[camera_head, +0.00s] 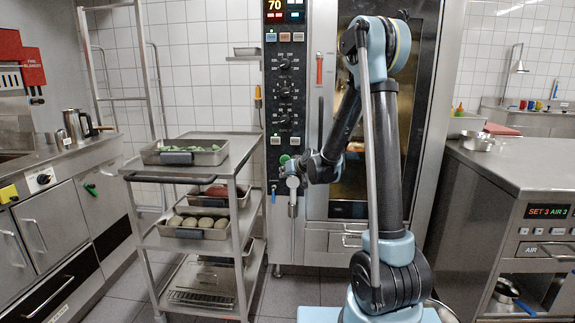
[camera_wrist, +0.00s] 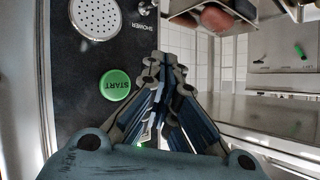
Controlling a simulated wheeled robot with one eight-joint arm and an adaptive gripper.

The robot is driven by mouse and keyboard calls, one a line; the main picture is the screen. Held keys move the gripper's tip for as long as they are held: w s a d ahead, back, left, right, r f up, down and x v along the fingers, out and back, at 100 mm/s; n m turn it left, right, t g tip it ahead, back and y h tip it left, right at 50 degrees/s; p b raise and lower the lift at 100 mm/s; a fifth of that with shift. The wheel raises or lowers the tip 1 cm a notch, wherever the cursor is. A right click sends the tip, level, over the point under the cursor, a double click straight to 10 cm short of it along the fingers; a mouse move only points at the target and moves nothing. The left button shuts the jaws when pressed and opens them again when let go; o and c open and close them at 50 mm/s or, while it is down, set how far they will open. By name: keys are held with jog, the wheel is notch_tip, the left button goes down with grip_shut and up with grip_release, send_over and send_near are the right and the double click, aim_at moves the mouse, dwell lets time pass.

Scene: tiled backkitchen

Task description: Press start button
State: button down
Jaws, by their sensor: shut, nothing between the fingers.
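The start button (camera_wrist: 115,85) is a round green button marked START, upside down in the wrist view, on the oven's black control panel (camera_wrist: 80,130). In the head view the green button (camera_head: 284,159) sits low on the panel, just left of my arm's end. My gripper (camera_wrist: 163,68) is shut and empty. In the wrist view its fingertips are to the right of the button and apart from it in the picture. The distance to the panel is hard to tell. In the head view the fingers are too small to make out clearly.
A steel trolley (camera_head: 205,141) with food trays stands left of the oven, close to my arm's end. The oven door (camera_head: 352,208) is behind my arm. A steel counter (camera_head: 520,165) stands at right. A round perforated disc (camera_wrist: 95,17) is near the button.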

jog(key=w, duration=0.8)
jog(key=shift+w, duration=0.4)
jog(key=shift+w+d, duration=0.1)
jog(key=shift+w, duration=0.7)
dwell(2.2)
jog(key=shift+s, duration=0.15)
jog(key=shift+s+r, duration=0.1)
jog(key=shift+s, duration=0.6)
jog(key=shift+s, duration=0.1)
jog(key=s, duration=0.4)
jog(key=shift+s, duration=0.4)
dwell(0.6)
